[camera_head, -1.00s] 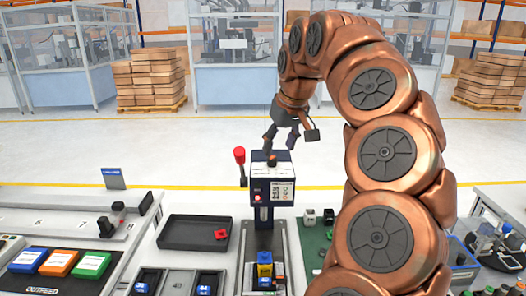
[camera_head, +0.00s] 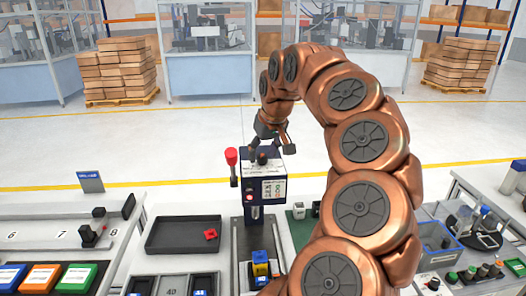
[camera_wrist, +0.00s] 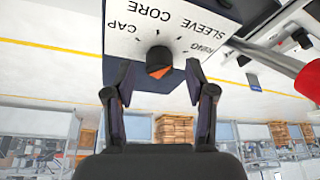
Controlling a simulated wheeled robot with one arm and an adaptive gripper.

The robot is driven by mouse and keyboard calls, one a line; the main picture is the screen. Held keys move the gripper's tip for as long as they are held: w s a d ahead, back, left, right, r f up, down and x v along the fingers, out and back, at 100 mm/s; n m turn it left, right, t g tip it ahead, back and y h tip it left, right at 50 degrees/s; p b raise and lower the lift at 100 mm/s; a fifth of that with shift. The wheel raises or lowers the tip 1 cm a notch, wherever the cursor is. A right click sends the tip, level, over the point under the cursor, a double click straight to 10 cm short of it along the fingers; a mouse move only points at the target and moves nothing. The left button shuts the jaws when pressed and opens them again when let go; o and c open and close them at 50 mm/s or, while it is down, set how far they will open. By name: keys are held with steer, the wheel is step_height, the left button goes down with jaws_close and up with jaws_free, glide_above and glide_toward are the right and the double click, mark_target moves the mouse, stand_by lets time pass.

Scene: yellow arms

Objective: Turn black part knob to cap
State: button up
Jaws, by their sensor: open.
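The black knob (camera_wrist: 158,58), with an orange patch on it, sits on a white dial plate (camera_wrist: 180,28) marked CAP, CORE, SLEEVE and RING, upside down in the wrist view. Which label the knob points at I cannot tell. In the head view the knob is a small dark shape on top of the dark blue press machine (camera_head: 264,188). My gripper (camera_head: 268,148) is just above the machine's top. In the wrist view my gripper (camera_wrist: 158,86) is open, its two fingers apart on either side of the knob's line, holding nothing.
A red-knobbed lever (camera_head: 231,157) stands at the machine's left and shows at right in the wrist view (camera_wrist: 308,80). A dark tray (camera_head: 182,236) with a red part (camera_head: 210,234) lies left. A yellow-and-blue part (camera_head: 260,263) sits at the machine's front.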

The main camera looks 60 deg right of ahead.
steer(key=shift+f, duration=0.35)
steer(key=shift+w, duration=0.1)
jaws_close()
stand_by(0.3)
